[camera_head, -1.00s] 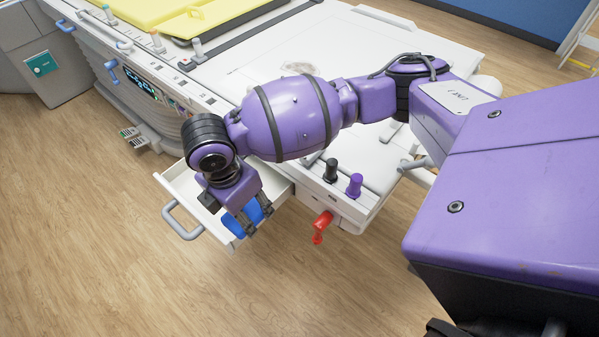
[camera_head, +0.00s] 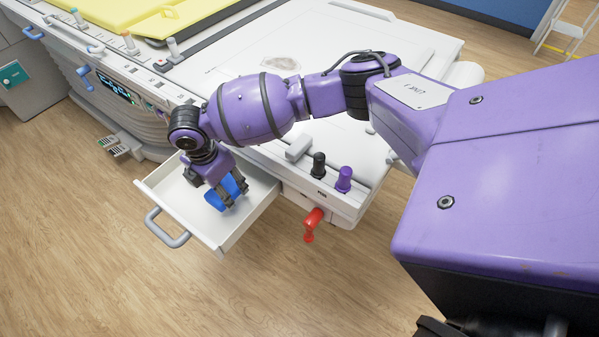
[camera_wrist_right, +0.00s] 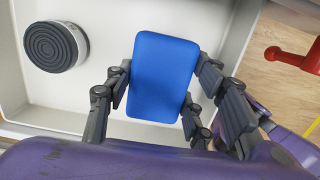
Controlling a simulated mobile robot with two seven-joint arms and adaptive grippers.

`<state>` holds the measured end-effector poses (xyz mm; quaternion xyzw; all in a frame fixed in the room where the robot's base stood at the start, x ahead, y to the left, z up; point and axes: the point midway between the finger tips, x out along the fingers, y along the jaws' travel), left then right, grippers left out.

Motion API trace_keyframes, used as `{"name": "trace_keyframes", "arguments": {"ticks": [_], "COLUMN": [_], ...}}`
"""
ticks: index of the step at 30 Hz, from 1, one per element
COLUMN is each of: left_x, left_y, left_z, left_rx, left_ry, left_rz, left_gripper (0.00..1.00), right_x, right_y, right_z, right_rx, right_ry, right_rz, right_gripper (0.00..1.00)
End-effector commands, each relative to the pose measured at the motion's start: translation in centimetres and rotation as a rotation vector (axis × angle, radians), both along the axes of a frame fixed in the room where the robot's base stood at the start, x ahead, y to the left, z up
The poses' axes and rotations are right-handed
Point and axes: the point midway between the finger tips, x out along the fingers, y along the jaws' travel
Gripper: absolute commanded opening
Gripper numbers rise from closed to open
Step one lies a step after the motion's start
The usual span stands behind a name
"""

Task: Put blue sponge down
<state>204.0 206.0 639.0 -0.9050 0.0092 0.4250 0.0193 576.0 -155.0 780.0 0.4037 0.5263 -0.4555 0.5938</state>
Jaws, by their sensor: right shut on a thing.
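The blue sponge (camera_head: 224,193) is between the fingers of my right gripper (camera_head: 230,201), over the open white drawer (camera_head: 262,203). In the right wrist view the sponge (camera_wrist_right: 163,77) is a rounded blue block with finger pads on both sides. My right gripper (camera_wrist_right: 165,100) is shut on it. The drawer floor (camera_wrist_right: 104,47) lies behind the sponge; whether the sponge touches it I cannot tell. My left gripper is not in view.
A round black and grey thing (camera_wrist_right: 56,46) sits in the drawer, left of the sponge. The drawer has a grey handle (camera_head: 166,232). A red handle (camera_head: 313,222) sticks out right of the drawer. Black (camera_head: 319,164) and purple (camera_head: 344,178) knobs stand on the white bed.

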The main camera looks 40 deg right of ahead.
Motion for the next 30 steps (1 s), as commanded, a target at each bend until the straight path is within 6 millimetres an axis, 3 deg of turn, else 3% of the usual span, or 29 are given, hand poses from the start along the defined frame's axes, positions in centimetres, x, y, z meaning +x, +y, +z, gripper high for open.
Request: {"name": "trace_keyframes", "arguments": {"ticks": [2,9,30], "left_x": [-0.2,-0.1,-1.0], "left_y": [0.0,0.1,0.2], "left_z": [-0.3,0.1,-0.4], "left_rx": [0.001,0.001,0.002], "left_ry": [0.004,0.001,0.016], "left_rz": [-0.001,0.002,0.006], "left_gripper": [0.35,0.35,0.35], "right_x": [0.8,0.8,0.6], "right_y": [-0.1,-0.2,-0.2], "right_z": [-1.0,-3.4,-5.0], "right_rx": [-0.001,0.000,0.000], "right_ry": [-0.001,-0.002,0.001], "right_rz": [-0.001,-0.002,0.000], "right_gripper": [0.25,0.25,0.26]}}
